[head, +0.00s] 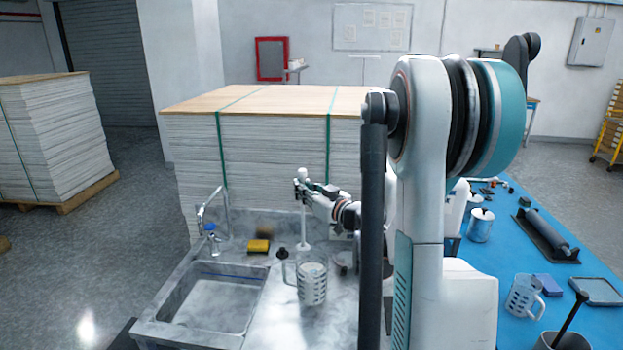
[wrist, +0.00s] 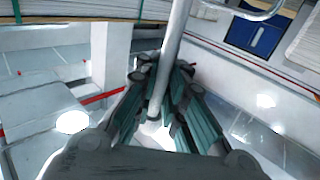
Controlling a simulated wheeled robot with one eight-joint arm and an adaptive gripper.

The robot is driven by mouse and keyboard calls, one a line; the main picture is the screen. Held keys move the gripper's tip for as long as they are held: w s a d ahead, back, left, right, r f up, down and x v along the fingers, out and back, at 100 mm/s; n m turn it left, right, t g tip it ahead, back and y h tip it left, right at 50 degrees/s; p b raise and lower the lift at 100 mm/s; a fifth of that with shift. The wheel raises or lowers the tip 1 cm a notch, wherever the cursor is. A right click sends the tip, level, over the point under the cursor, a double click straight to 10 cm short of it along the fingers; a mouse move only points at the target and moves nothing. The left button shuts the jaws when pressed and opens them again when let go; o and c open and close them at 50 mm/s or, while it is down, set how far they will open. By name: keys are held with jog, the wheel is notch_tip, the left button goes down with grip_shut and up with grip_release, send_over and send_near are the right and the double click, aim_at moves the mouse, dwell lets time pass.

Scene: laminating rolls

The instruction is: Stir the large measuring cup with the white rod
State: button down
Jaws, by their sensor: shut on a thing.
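My gripper (head: 303,186) is shut on the white rod (head: 303,228), which hangs upright below it. In the wrist view the rod (wrist: 172,50) runs between the two green-sided fingers (wrist: 158,98). A large clear measuring cup (head: 312,286) with white markings and a handle on its left stands on the counter right of the sink. The rod's lower end shows just above the cup's rim in the head view. I cannot tell whether it is over the cup's mouth or behind it. Whitish contents show near the cup's top.
The sink (head: 215,300) with a tap (head: 212,215) lies left of the cup. A yellow sponge (head: 258,246) and a dark knob (head: 282,253) are close by. A tall sheet stack (head: 270,150) stands behind. A smaller measuring cup (head: 522,297) and roller (head: 545,235) are on the blue table.

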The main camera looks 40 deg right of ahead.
notch_tip(320, 180, down, 19)
jog(key=s+d+b, duration=0.1)
jog(key=d+b, duration=0.1)
jog(key=b, duration=1.4)
jog(key=shift+s, duration=0.4)
jog(key=shift+w, duration=0.1)
dwell(0.5)
